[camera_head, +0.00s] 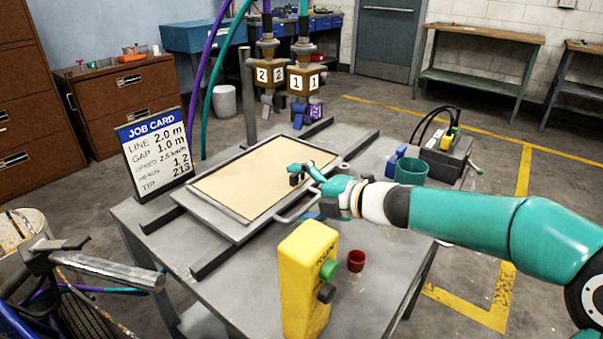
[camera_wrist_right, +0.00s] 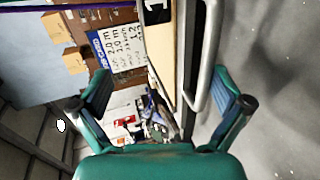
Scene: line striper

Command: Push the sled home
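The sled (camera_head: 218,222), a grey tray with a tan panel (camera_head: 250,185), lies across two dark rails (camera_head: 225,252) on the grey table. Its bar handle (camera_head: 293,210) sticks out at the near right edge. My right gripper (camera_head: 303,193) is at this edge, one finger above the panel and the other partly hidden near the handle. In the right wrist view, the handle (camera_wrist_right: 208,60) and tray edge run between the spread fingers (camera_wrist_right: 163,88). The gripper is open; I cannot tell whether it touches the handle. My left gripper is not in view.
Two hanging nozzle heads numbered 2 (camera_head: 269,75) and 1 (camera_head: 303,80) stand beyond the sled. A job card (camera_head: 155,155) is at left. A yellow button box (camera_head: 307,280), red cup (camera_head: 356,260) and teal cup (camera_head: 411,171) stand on the table.

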